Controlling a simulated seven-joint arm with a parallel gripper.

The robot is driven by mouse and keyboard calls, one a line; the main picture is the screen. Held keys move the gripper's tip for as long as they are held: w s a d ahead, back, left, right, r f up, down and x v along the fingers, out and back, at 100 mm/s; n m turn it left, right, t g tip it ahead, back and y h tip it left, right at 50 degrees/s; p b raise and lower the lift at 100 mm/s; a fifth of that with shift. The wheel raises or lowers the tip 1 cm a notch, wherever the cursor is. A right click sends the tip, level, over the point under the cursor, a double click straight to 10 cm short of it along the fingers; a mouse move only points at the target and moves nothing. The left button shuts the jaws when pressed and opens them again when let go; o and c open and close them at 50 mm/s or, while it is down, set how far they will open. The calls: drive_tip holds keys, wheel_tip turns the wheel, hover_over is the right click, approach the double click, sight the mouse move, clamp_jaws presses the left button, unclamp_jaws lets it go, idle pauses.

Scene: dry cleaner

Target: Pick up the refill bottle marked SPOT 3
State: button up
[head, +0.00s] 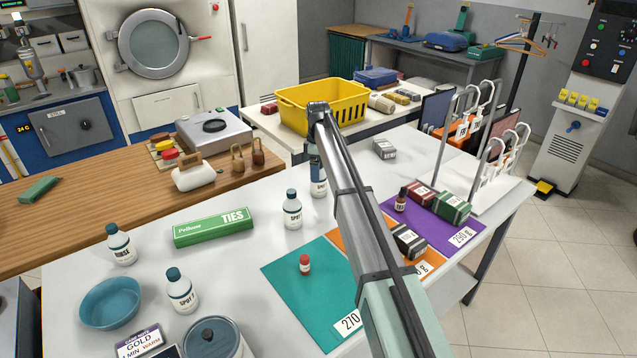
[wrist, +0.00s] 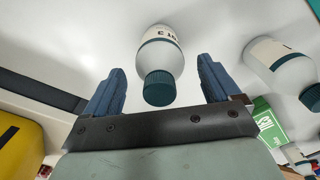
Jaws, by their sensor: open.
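The SPOT 3 bottle, white with a dark teal cap, shows in the wrist view (wrist: 160,52), its label end reading "T 3" upside down. It appears to be the bottle (head: 319,186) partly hidden behind my arm in the head view. My gripper (wrist: 162,86) is open, one blue finger on each side of the bottle's cap, with gaps on both sides. In the head view my gripper (head: 316,150) is above this bottle. A similar SPOT bottle (head: 292,210) stands just left, its number unreadable; it also shows in the wrist view (wrist: 282,68).
Another SPOT bottle (head: 181,292), a RINSE bottle (head: 121,246) and a blue bowl (head: 110,302) stand at left. A green TIES box (head: 214,228) lies near the middle. A yellow basket (head: 345,108) sits behind my gripper. Coloured mats with small boxes lie at right.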

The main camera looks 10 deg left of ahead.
drive_tip(key=shift+f, duration=0.35)
drive_tip(key=shift+c, duration=0.5)
drive_tip(key=c, duration=1.5)
clamp_jaws()
drive_tip(key=shift+r, duration=0.15)
